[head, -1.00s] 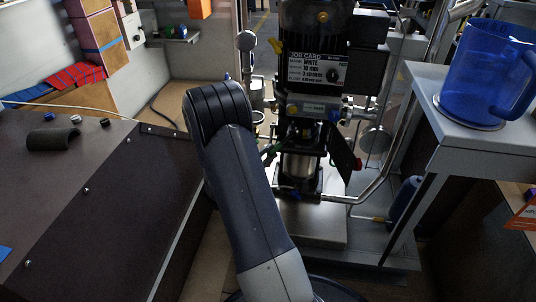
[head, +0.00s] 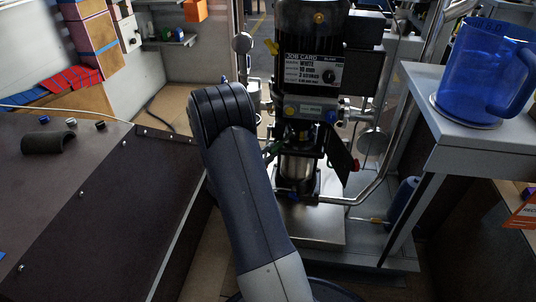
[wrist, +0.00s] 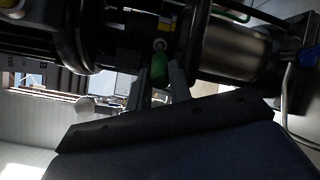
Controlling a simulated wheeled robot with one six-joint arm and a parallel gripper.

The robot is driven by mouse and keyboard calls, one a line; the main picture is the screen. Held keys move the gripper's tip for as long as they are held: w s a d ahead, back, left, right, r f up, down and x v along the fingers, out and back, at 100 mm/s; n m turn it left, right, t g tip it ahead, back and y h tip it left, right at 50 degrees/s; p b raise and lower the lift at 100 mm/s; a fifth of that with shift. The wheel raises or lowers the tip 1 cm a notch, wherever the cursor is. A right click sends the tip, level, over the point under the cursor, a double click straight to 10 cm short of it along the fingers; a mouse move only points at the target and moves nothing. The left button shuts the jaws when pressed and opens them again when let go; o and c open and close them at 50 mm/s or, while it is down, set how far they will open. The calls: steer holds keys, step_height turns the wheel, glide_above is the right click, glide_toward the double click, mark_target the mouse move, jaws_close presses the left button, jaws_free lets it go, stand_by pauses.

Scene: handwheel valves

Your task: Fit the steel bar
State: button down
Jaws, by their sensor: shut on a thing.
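My gripper (wrist: 159,88) is in the lower middle of the wrist view, close to the dark pump machine. Its two grey fingers are shut on a small green piece (wrist: 159,68). Whether this green piece belongs to the steel bar I cannot tell, and I make out no separate bar. A round metal end shows just beyond it, against the machine. In the head view my arm hides the gripper. The machine (head: 312,30) stands upright in the middle, with a job card (head: 314,70) reading white, 10 mm, 3 strokes. Its polished cylinder (wrist: 236,48) is right of my fingers.
A dark bench (head: 95,195) with a black curved piece (head: 48,141) is at left. A white-topped table (head: 455,145) with a blue jug (head: 483,72) is at right. A bent steel pipe (head: 385,165) and a blue bottle (head: 401,202) stand beside the machine.

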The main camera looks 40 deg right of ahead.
steer(key=shift+w+d, duration=0.1)
steer(key=shift+d, duration=0.55)
steer(key=c, duration=1.2)
jaws_free()
steer(key=s+a+p, duration=0.2)
steer(key=a, duration=0.8)
steer(key=shift+a+p, duration=0.25)
steer(key=shift+p, duration=0.05)
steer(key=shift+d, duration=0.1)
steer(key=d+b, duration=0.1)
steer(key=d, duration=0.2)
steer(key=w+d+b, duration=0.1)
steer(key=d, duration=0.3)
steer(key=w+d+b, duration=0.1)
steer(key=d, duration=0.2)
steer(key=shift+d, duration=0.25)
steer(key=shift+a, duration=0.3)
steer(key=shift+s+a, duration=0.1)
steer(key=shift+a, duration=0.05)
